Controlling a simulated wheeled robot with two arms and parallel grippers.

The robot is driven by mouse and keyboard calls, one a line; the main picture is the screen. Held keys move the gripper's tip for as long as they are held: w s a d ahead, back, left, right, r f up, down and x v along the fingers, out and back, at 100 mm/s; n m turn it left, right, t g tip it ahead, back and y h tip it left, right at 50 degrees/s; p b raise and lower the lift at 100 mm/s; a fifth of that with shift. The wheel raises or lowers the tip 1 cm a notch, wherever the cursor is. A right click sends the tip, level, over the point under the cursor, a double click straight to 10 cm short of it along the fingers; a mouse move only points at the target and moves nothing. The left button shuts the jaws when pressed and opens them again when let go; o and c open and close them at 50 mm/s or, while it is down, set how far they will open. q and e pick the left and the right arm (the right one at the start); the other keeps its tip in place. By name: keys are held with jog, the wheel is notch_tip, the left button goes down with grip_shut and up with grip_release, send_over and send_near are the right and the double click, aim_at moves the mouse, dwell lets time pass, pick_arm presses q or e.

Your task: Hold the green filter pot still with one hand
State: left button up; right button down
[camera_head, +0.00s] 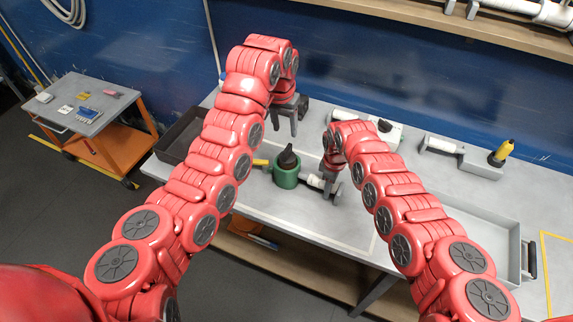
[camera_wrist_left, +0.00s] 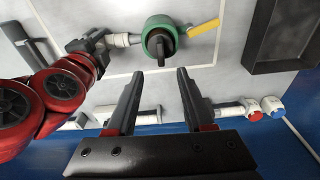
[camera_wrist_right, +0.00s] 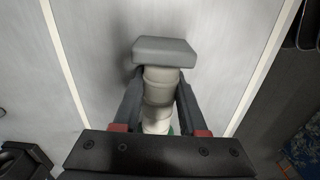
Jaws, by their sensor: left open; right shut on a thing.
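The green filter pot (camera_head: 286,177) stands on the grey bench, with a dark piece (camera_head: 288,158) in its mouth. A yellow lever (camera_head: 261,162) and a white side handle (camera_head: 313,181) stick out on opposite sides. The pot (camera_wrist_left: 150,40) also shows in the left wrist view. My right gripper (camera_head: 335,187) is shut on the white handle. In the right wrist view its fingers (camera_wrist_right: 160,88) flank the pale handle (camera_wrist_right: 158,112), which has a grey end block; only a green sliver of pot shows. My left gripper (camera_wrist_left: 156,74) is open and empty, behind and apart from the pot.
A dark tray (camera_head: 172,152) lies left of the pot, and a grey tray (camera_head: 478,208) lies to the right. White fittings (camera_head: 392,133) and a yellow-black item (camera_head: 501,153) stand along the back. An orange cart (camera_head: 122,152) is at far left.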

aim_at(287, 148)
pick_arm(q)
jog(key=f, duration=0.3)
jog(key=w+f, duration=0.1)
jog(key=f, duration=0.7)
jog(key=shift+w+d+f, duration=0.1)
jog(key=shift+w+d, duration=0.15)
jog(key=shift+w, duration=0.05)
grip_shut()
dwell(1.4)
jog(key=shift+r, duration=4.55)
pick_arm(e)
jog(key=shift+c, duration=1.9)
grip_release()
jog(key=shift+r, duration=0.1)
notch_tip(287, 148, up, 12)
jog(key=shift+f, duration=0.1)
